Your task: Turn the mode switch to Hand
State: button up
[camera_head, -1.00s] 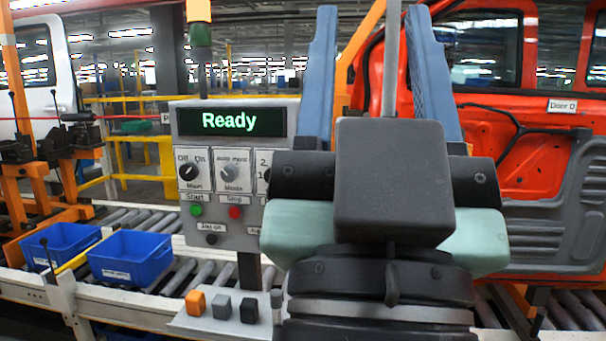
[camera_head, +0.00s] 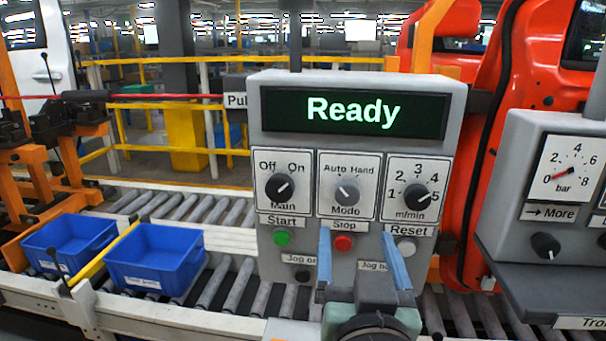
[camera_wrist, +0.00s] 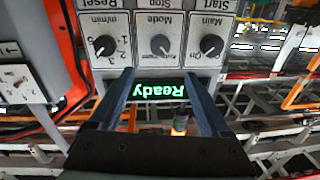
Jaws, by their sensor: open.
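The mode switch (camera_head: 347,191) is a small grey knob in the middle of the panel's upper row, labelled Auto and Hand. It also shows upside down in the wrist view (camera_wrist: 160,44). Its pointer is turned to the upper left, toward Auto. My gripper (camera_head: 358,240) is open and empty, with its two blue fingers apart. In the head view the fingertips stand below the Mode plate, on either side of the red Stop button (camera_head: 343,243). In the wrist view my gripper (camera_wrist: 158,74) points at the panel with the mode knob between and beyond the fingertips.
The control panel (camera_head: 460,120) displays "Ready". The Main switch (camera_head: 280,187) is left of Mode, the m/min dial (camera_head: 417,197) right. Start (camera_head: 281,238) and Reset (camera_head: 406,247) flank Stop. A gauge box (camera_head: 520,190) stands at right; blue bins (camera_head: 155,260) sit at left.

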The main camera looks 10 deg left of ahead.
aim_at(348, 197)
jog(key=w+p, duration=0.1)
jog(key=w, duration=0.3)
jog(key=w+p, duration=0.1)
jog(key=w, duration=0.3)
jog(key=w+a+p, duration=0.1)
jog(key=w, duration=0.4)
jog(key=shift+f+p, duration=0.3)
jog(key=shift+p, duration=0.05)
grip_shut()
